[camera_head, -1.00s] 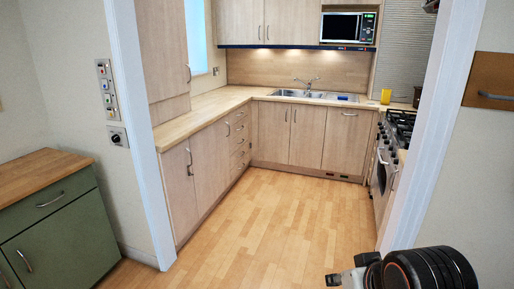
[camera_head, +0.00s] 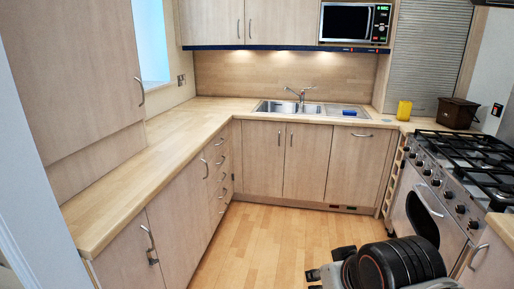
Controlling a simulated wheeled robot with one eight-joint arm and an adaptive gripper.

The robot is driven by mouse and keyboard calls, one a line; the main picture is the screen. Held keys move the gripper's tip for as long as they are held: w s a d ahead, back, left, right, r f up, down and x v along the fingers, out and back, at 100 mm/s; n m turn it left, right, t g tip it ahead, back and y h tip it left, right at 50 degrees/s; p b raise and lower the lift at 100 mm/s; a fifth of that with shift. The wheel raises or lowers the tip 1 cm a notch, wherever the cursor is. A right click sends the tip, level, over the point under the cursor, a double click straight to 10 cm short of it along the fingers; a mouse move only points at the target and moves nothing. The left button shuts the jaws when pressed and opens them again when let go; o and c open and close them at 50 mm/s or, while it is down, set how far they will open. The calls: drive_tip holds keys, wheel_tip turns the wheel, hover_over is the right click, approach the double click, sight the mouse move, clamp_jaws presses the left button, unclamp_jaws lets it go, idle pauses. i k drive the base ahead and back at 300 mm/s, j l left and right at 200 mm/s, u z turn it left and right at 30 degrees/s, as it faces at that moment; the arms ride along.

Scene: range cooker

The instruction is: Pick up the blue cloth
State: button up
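A small blue item (camera_head: 349,113) lies on the drainer at the right of the sink, on the back counter. It is the only thing like a blue cloth in view, but it is too small to make out its folds or material. My arm shows at the lower right, low over the floor and well short of the back counter. A small dark and grey end piece (camera_head: 314,276) at its left may be part of my gripper; its fingers cannot be made out. It is far from the blue item.
A steel sink with a tap (camera_head: 290,105) is left of the drainer (camera_head: 335,108). A yellow container (camera_head: 404,110) and a dark brown box (camera_head: 457,112) stand further right. The range cooker (camera_head: 440,190) lines the right side, cabinets the left. The wooden floor (camera_head: 250,245) between is clear.

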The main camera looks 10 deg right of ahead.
sight(352, 114)
drive_tip(key=i+l+z, duration=0.2)
drive_tip(key=i+z, duration=0.15)
drive_tip(key=i, duration=0.7)
drive_tip(key=i+j+z, duration=0.1)
drive_tip(key=i+z, duration=0.25)
drive_tip(key=i, duration=0.7)
drive_tip(key=i+z, duration=0.1)
drive_tip(key=i, duration=0.95)
drive_tip(key=i+j, duration=0.2)
drive_tip(key=i, duration=0.85)
drive_tip(key=i+j+z, duration=0.1)
drive_tip(key=i+z, duration=0.4)
drive_tip(key=i, duration=0.35)
